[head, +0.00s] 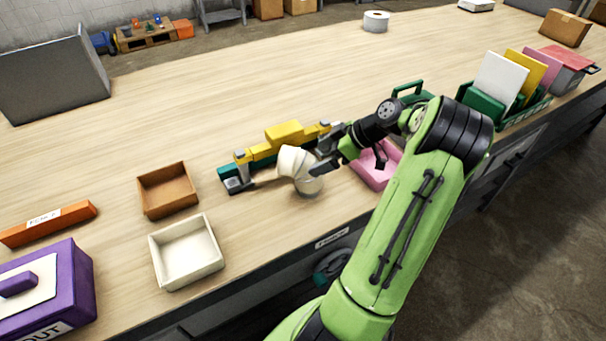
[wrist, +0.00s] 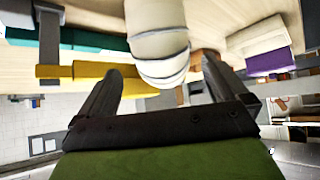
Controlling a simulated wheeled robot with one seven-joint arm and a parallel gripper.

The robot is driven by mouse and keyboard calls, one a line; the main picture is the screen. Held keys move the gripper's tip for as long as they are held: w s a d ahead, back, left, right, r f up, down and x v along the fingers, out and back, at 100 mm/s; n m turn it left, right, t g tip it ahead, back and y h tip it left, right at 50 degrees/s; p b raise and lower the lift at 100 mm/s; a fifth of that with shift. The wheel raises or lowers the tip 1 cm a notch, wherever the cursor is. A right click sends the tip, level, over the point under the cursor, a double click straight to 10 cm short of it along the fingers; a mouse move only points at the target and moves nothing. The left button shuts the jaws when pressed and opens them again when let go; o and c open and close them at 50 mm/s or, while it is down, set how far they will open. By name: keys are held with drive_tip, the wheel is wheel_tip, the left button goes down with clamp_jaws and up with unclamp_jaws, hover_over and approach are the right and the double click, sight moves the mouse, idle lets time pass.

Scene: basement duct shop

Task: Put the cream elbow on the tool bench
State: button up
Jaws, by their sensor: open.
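The cream elbow (head: 302,170), a segmented bent duct piece, stands on the wooden bench top (head: 235,118) near its front edge, beside a yellow and teal clamp-like tool. My gripper (head: 322,157) is at the elbow's right side in the head view, open, with its fingers partly hidden there. In the wrist view, the elbow (wrist: 160,45) shows between and beyond the two spread fingers of my gripper (wrist: 160,70). The fingers do not appear closed on it. Whether either finger touches it I cannot tell.
The yellow and teal tool (head: 285,135) lies directly behind the elbow. A brown tray (head: 168,208) and a cream tray (head: 207,274) sit to the left, a pink bin (head: 372,180) to the right. A purple box (head: 75,280) is front left. The bench's back middle is clear.

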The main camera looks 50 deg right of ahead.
sight(303, 165)
drive_tip(key=b+x, duration=0.1)
drive_tip(key=x, duration=0.6)
drive_tip(key=shift+w+a+b, duration=0.15)
drive_tip(key=shift+b, duration=0.2)
